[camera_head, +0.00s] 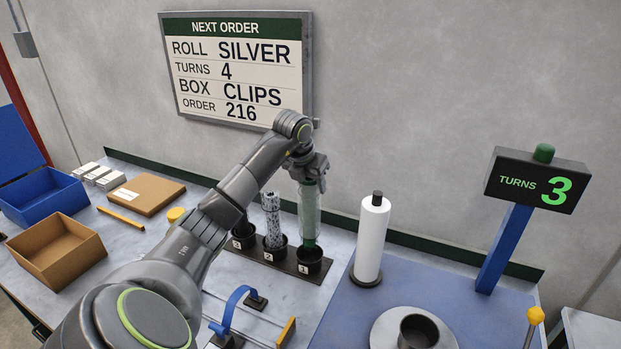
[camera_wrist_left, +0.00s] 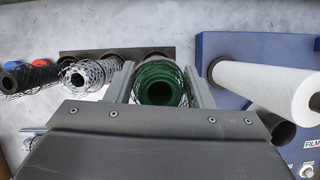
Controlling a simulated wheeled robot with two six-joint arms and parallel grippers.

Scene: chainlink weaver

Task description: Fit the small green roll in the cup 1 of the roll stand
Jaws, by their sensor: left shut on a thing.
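The small green roll (camera_head: 309,213) is upright in my left gripper (camera_head: 309,178), whose fingers are shut around its upper part. The left wrist view shows its green mesh end (camera_wrist_left: 158,83) between the two fingers (camera_wrist_left: 160,90). The roll's lower end is at the mouth of cup 1 (camera_head: 309,264), the right cup of the dark roll stand (camera_head: 284,264). I cannot tell how deep it sits in the cup. A silver mesh roll (camera_head: 271,215) stands in cup 2, and a dark roll (camera_head: 241,222) in cup 3. My right gripper is not in view.
A white film roll (camera_head: 372,240) stands upright just right of the stand. A blue bent strap (camera_head: 232,308) is in front of it. A turns counter (camera_head: 536,180) on a blue post and a round plate (camera_head: 385,330) with a dark cup are to the right.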

